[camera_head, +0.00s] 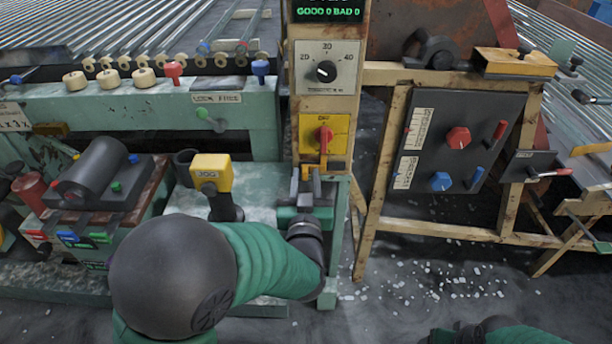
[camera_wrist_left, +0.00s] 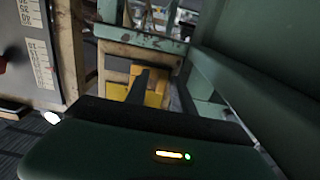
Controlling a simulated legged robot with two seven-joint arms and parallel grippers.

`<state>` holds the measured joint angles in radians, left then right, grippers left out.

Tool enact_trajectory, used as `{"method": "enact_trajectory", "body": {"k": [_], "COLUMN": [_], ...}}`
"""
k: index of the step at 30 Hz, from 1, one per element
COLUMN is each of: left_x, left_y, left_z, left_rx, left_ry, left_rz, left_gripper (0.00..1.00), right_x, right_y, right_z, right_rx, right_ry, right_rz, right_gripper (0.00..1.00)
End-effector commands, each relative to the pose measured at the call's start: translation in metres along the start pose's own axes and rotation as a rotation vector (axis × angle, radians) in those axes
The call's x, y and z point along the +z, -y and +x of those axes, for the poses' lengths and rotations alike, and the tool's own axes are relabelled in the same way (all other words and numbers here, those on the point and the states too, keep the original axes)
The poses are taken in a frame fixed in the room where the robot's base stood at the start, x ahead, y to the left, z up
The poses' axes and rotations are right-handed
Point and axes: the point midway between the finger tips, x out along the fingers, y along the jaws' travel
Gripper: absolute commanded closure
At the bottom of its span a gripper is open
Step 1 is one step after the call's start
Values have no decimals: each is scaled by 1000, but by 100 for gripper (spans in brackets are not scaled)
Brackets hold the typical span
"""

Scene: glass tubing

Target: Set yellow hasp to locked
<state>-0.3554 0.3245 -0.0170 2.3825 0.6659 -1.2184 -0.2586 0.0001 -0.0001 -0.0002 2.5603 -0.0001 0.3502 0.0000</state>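A yellow switch plate (camera_head: 341,127) with a red knob (camera_head: 324,136) is on the cream post. A narrow yellow-orange piece that looks like the hasp (camera_head: 323,158) hangs below the knob; its locked or unlocked position is unclear. My left gripper (camera_head: 306,181) is just below it, fingers pointing up and apart; I cannot tell whether they touch it. In the left wrist view, yellow parts (camera_wrist_left: 153,98) show behind a dark finger. At the bottom edge of the head view, a dark part of my right arm, probably its gripper (camera_head: 460,333), is cut off.
A dial panel (camera_head: 326,67) is above the switch plate. A dark control panel (camera_head: 458,145) with red and blue knobs is on the wooden frame to the right.

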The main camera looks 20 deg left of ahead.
Motion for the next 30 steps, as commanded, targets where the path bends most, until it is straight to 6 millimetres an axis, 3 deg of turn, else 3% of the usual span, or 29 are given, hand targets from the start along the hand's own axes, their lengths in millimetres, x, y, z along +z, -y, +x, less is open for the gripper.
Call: {"method": "enact_trajectory", "body": {"k": [1, 6, 30], "left_x": [0, 0, 0], "left_y": [0, 0, 0], "left_z": [0, 0, 0], "left_rx": [-1, -1, 0], "left_ry": [0, 0, 1], "left_rz": [0, 0, 0], "left_gripper": [79, 100, 100], "right_x": [0, 0, 0], "right_y": [0, 0, 0], "right_z": [0, 0, 0], "right_rx": [0, 0, 0], "right_ry": [0, 0, 0], "right_rz": [0, 0, 0], "right_gripper": [29, 29, 29]}}
